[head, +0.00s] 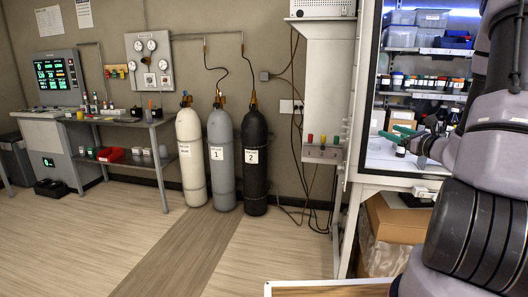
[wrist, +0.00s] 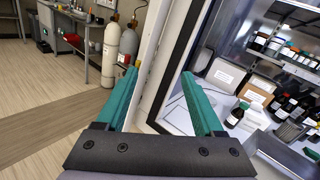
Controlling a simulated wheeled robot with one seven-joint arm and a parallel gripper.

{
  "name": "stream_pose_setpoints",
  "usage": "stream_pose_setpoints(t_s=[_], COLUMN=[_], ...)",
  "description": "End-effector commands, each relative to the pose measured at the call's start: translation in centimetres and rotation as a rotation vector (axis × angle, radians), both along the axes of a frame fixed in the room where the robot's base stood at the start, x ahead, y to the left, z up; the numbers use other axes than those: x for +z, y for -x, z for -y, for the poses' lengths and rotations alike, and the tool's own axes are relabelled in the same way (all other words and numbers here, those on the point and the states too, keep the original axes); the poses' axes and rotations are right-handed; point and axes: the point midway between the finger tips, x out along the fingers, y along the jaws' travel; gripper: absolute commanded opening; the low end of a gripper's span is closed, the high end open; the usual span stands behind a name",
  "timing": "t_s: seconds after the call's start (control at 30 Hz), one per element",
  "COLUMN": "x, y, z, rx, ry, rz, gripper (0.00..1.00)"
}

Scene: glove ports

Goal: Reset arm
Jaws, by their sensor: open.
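My gripper (head: 395,142) is at the right of the head view, at the open front of the lit white cabinet (head: 366,90). In the wrist view my gripper (wrist: 162,75) shows two green fingers spread wide apart. Nothing is between them but the view past the cabinet's edge. A small dark bottle with a pale label (wrist: 236,115) stands on the cabinet floor, right of the right finger and apart from it. My arm hides the cabinet's right part in the head view.
Cabinet shelves hold rows of bottles (head: 420,83) and bins (head: 432,18). More dark bottles (wrist: 290,106) and cartons (wrist: 226,74) stand inside. Cardboard boxes (head: 395,220) sit below. Several gas cylinders (head: 222,160) and a side bench (head: 125,122) line the wall. Open floor (head: 90,240) lies left.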

Motion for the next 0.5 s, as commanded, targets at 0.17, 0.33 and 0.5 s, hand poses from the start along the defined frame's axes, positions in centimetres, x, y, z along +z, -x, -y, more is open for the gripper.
stream_pose_setpoints(t_s=[0.17, 0.33, 0.5], x=[5.8, 8.4, 9.3], y=[3.2, 9.6, 16.4], z=[-11.1, -19.2, -23.0], rx=[0.374, 0.701, 0.941], ry=[0.230, 0.529, 0.891], rz=[0.016, 0.016, 0.026], gripper=[0.69, 0.69, 0.69])
